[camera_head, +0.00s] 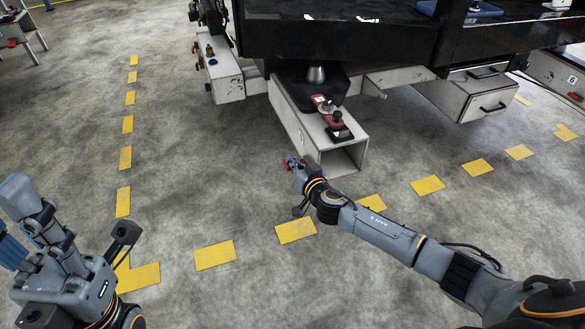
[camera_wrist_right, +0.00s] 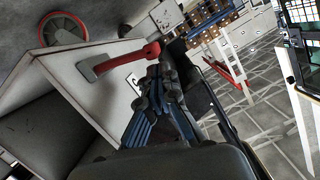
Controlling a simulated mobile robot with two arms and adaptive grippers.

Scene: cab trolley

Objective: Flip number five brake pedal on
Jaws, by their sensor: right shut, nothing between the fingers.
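A red pedal with a grey pad (camera_wrist_right: 115,62) shows in the right wrist view, beside a white panel with a small label that I cannot read. My right gripper (camera_wrist_right: 164,72) is shut and empty, its fingertips close to the pedal's right end; I cannot tell if they touch. In the head view, my right gripper (camera_head: 292,163) is at the left side of the white box-shaped beam (camera_head: 290,115). Red and dark pedal parts (camera_head: 338,127) sit on top of the beam. My left gripper (camera_head: 40,215) is at the lower left, away from the trolley; its finger opening is unclear.
The dark trolley body (camera_head: 340,40) spans the top. Another white box (camera_head: 222,75) stands left of the beam, and a white box with handles (camera_head: 475,92) stands right. A red-rimmed wheel (camera_wrist_right: 63,30) shows in the wrist view. The floor with yellow dashes (camera_head: 215,255) is clear.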

